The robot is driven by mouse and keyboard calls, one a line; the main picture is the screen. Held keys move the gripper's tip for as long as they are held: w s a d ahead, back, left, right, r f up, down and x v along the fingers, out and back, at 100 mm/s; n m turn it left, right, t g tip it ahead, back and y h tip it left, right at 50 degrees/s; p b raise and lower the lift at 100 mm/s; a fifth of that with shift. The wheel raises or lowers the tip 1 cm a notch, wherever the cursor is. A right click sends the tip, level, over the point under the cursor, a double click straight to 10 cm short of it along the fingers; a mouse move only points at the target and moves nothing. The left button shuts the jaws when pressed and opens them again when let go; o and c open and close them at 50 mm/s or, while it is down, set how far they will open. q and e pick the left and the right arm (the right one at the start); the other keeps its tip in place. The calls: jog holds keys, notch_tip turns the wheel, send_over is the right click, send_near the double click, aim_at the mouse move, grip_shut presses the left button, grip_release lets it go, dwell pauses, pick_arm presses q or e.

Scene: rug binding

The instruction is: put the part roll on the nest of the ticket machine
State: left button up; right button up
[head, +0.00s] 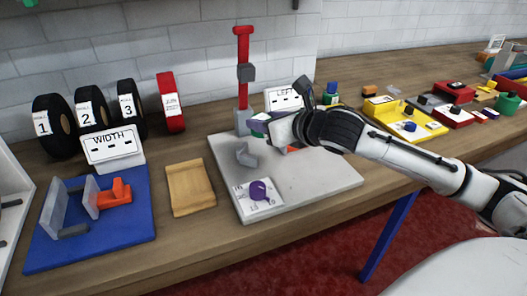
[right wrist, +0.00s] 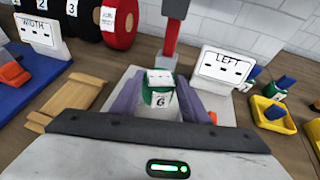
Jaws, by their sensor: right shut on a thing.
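My right gripper (head: 264,125) is over the light grey plate (head: 310,178), beside the red upright post (head: 243,75). In the right wrist view its purple fingers (right wrist: 160,98) are shut on a small green roll (right wrist: 147,95) with white labels, one marked 6. In the head view the gripper mostly hides this roll. The pictures do not make clear which piece is the nest. My left gripper is not seen.
A LEFT sign (head: 283,98) stands behind the gripper. Left are a wooden tray (head: 190,187), a blue plate (head: 125,235) with an orange block, a WIDTH sign (head: 112,147) and numbered black rolls (head: 92,112). A yellow tray (head: 400,115) lies right, behind my arm.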

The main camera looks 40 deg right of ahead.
jog(key=shift+f+b, duration=0.3)
jog(key=shift+f, duration=3.3)
jog(key=shift+a, duration=0.1)
jog(key=shift+f, duration=0.15)
jog(key=o, duration=0.8)
jog(key=shift+r, duration=0.2)
jog(key=v, duration=1.2)
jog(key=shift+f+p, duration=0.1)
jog(key=shift+p, duration=0.25)
